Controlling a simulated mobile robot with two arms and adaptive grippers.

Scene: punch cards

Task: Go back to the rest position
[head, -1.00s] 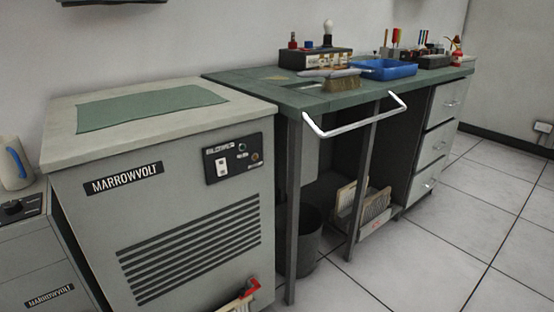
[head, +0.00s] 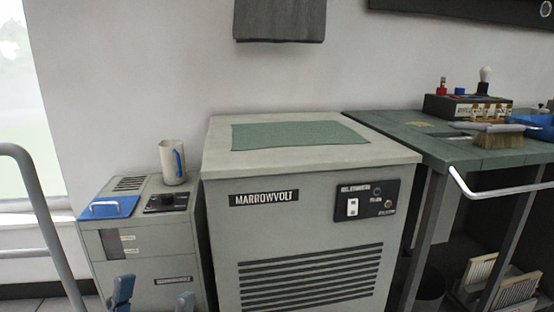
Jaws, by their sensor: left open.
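My left gripper (head: 154,298) shows at the bottom edge, left of centre. Its two blue-grey fingertips stand apart, with nothing visible between them. The rest of it is cut off by the frame. It appears in front of a small grey cabinet (head: 160,245). My right gripper is not in view.
A Marrowvolt cabinet (head: 310,225) with a green mat (head: 295,136) stands in the middle. A mug (head: 172,162) and blue lid (head: 108,207) are on the small cabinet. A green workbench (head: 415,142) holds a brush (head: 492,132) at right. A grey tube rail (head: 42,215) is at left.

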